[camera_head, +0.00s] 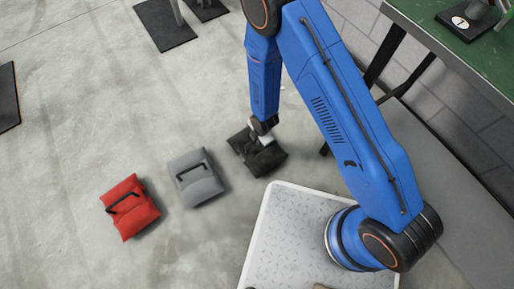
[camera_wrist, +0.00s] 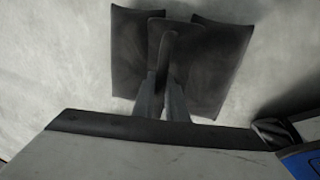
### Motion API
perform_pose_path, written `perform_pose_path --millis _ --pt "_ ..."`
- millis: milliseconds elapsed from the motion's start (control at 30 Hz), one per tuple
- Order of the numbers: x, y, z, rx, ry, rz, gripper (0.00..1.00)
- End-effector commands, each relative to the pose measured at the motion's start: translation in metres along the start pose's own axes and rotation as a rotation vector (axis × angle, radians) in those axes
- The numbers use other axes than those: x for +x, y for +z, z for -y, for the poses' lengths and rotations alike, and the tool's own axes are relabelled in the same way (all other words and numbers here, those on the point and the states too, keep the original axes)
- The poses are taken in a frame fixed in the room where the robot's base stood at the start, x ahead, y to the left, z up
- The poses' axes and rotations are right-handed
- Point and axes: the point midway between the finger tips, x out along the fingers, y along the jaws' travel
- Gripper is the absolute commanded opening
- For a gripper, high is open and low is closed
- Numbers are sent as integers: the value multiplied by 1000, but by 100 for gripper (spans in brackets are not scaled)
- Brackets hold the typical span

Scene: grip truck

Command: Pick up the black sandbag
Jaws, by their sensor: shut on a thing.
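The black sandbag (camera_head: 264,160) is on or just above the concrete floor, to the right of the grey sandbag; I cannot tell whether it touches the floor. My gripper (camera_head: 263,137) is directly over it, pointing down. In the wrist view the black sandbag (camera_wrist: 215,62) lies beyond the fingers, with its dark handle (camera_wrist: 168,50) running between them. My gripper (camera_wrist: 161,98) is shut on that handle. The hand and fingers hide part of the bag in the head view.
A grey sandbag (camera_head: 197,178) and a red sandbag (camera_head: 130,207) lie on the floor to the left. A green-topped table (camera_head: 470,55) with dark legs stands at the upper right by a block wall. Dark base plates (camera_head: 165,25) lie at the top. Floor between is clear.

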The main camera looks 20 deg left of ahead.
Motion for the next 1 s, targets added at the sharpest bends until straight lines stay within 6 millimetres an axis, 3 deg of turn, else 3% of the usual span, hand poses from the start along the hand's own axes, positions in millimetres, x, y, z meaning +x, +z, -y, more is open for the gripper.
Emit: perform_pose_path --millis 467,1000 --pt "-12 0 -4 0 5 0 0" --pt "-82 0 -19 0 6 0 0"
